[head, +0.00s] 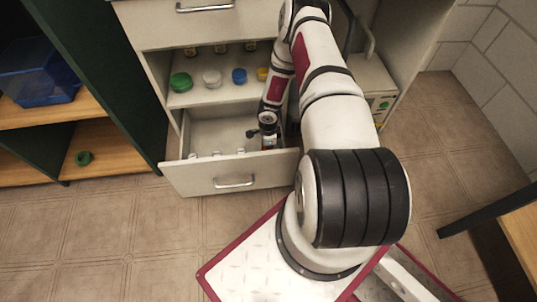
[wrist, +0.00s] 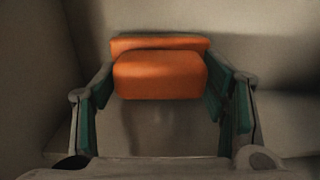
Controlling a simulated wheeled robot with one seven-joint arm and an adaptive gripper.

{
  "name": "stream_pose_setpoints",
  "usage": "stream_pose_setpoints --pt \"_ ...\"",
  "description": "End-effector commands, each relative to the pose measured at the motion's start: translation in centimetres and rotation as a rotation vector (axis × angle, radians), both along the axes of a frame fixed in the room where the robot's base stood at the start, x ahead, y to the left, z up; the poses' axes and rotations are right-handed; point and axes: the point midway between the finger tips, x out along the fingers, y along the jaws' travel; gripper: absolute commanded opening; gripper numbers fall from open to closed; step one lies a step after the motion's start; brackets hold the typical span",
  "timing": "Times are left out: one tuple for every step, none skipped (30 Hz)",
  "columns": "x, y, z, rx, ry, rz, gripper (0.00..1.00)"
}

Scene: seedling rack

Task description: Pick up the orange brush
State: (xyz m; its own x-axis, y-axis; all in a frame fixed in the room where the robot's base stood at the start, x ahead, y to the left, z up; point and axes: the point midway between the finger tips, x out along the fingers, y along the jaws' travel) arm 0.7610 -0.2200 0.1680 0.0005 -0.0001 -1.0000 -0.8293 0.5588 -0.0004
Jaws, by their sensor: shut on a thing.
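The orange brush (wrist: 160,75) lies between the green-padded fingers of my gripper (wrist: 158,92) in the wrist view. The fingers are shut on its two sides. In the head view my gripper (head: 268,143) reaches down into the open drawer (head: 232,183), near its right end. I cannot tell whether the brush touches the drawer floor.
Several small pale things stand in the drawer, left of my gripper. On the shelf above are a green lid (head: 181,82), a white lid (head: 212,77) and a blue lid (head: 239,75). A blue bin (head: 40,80) and a green ring (head: 84,158) sit on the left shelves.

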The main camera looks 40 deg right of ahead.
Motion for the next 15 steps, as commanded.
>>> stream_pose_setpoints --pt "0.0 0.0 0.0 0.0 0.0 0.0 0.29" --pt "0.0 0.0 0.0 0.0 0.0 0.0 0.29" --pt "0.0 0.0 0.0 0.0 0.0 0.0 0.29" --pt "0.0 0.0 0.0 0.0 0.0 0.0 0.29" --pt "0.0 0.0 0.0 0.0 0.0 0.0 0.29" --pt "0.0 0.0 0.0 0.0 0.0 0.0 0.29" --pt "0.0 0.0 0.1 0.0 0.0 0.0 0.29" --pt "0.0 0.0 0.1 0.0 0.0 0.0 0.29" --pt "0.0 0.0 0.3 0.0 0.0 0.0 0.29" --pt "0.0 0.0 0.5 0.0 0.0 0.0 0.29" --pt "0.0 0.0 0.7 0.0 0.0 0.0 0.29" --pt "0.0 0.0 1.0 0.0 0.0 0.0 0.29" --pt "0.0 0.0 1.3 0.0 0.0 0.0 0.29" --pt "0.0 0.0 1.6 -0.001 -0.001 0.0 0.29" --pt "0.0 -0.1 2.2 -0.001 -0.001 0.0 0.29"
